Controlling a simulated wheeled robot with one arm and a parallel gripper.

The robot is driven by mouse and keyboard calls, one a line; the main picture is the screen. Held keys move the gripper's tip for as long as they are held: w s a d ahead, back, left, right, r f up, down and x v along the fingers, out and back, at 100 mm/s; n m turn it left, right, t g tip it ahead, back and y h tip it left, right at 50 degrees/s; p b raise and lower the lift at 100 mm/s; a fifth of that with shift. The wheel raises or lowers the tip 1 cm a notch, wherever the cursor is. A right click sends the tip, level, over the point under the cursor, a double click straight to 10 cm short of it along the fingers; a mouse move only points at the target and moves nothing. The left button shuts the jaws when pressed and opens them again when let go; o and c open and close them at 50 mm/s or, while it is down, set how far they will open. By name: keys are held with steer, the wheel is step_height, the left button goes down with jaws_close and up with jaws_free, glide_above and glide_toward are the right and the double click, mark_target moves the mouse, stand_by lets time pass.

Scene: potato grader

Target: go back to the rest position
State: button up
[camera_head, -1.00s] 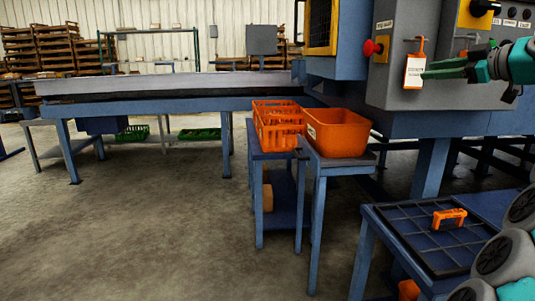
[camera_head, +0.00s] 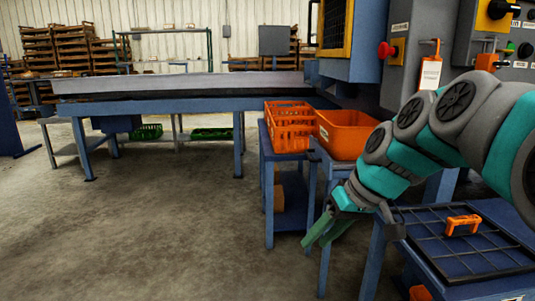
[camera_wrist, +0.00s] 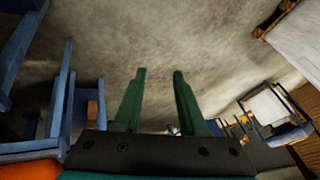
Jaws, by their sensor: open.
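My gripper (camera_head: 328,232) hangs low at the centre right of the head view, in front of the small blue stands, with its green fingers pointing down and left. In the wrist view my gripper (camera_wrist: 158,95) shows two green fingers spread apart with only bare floor between and beyond them. It holds nothing. My arm is folded across the right side of the head view and hides part of the stand and machine behind it.
An orange crate (camera_head: 289,127) and an orange bin (camera_head: 345,134) stand on blue stands close behind my gripper. A blue table (camera_head: 370,262) at right carries a black grid and an orange handle (camera_head: 463,225). A tag (camera_head: 430,74) hangs on the machine panel. Floor (camera_head: 150,220) at left is clear.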

steer(key=s+d+f+m+g+h, duration=0.2)
steer(key=s+f, duration=0.6)
steer(key=s, duration=0.4)
steer(key=s+d+f+m+g+h, duration=0.2)
steer(key=s+d+f+h, duration=0.1)
steer(key=s+f, duration=0.6)
steer(key=s, duration=0.4)
steer(key=shift+s+g, duration=0.2)
steer(key=shift+g, duration=0.1)
